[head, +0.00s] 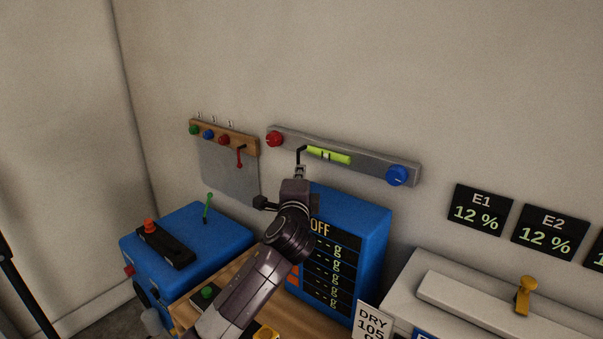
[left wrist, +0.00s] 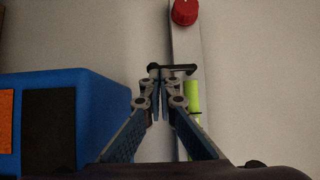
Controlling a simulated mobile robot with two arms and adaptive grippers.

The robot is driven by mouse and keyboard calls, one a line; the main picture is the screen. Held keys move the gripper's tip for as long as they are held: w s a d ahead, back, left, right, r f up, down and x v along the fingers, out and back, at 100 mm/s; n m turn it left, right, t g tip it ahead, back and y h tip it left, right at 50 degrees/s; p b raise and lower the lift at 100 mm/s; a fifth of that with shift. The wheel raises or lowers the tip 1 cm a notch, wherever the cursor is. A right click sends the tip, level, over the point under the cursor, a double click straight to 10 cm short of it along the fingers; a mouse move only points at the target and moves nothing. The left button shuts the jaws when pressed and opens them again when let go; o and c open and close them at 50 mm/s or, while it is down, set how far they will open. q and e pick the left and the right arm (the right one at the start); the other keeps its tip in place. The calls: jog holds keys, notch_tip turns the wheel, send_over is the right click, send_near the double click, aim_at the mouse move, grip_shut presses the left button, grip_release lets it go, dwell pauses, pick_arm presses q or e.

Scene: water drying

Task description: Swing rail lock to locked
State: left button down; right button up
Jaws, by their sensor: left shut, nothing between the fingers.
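A grey rail (head: 375,167) is mounted on the wall, with a red knob (head: 274,139) at its left end and a blue knob (head: 397,175) at its right end. A black bent lever (head: 302,149), which looks like the rail lock, sits on the rail beside a green level vial (head: 330,155). My left gripper (head: 299,168) is shut and empty, its fingertips right at the lever. In the left wrist view the lever (left wrist: 182,68) lies across the rail just beyond the fingertips (left wrist: 160,72); I cannot tell whether they touch. My right gripper is not in view.
A blue box with an OFF display (head: 372,225) stands just below the rail. A wooden rack (head: 225,136) with coloured knobs hangs to the left. A blue case (head: 215,235) stands lower left, and a white unit with a yellow lever (head: 525,295) lower right.

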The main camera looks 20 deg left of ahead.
pick_arm(q)
jog(key=shift+w+a+f+p, duration=0.1)
jog(key=shift+a+f+p, duration=0.05)
jog(key=shift+a+p, duration=0.2)
jog(key=w+a+r+m+t+b, duration=0.2)
jog(key=a+m, duration=0.2)
jog(key=a, duration=0.2)
jog(key=shift+w+t, duration=0.15)
jog(key=shift+t, duration=0.15)
dwell(1.2)
jog(key=shift+a+r, duration=0.1)
jog(key=shift+b, duration=0.3)
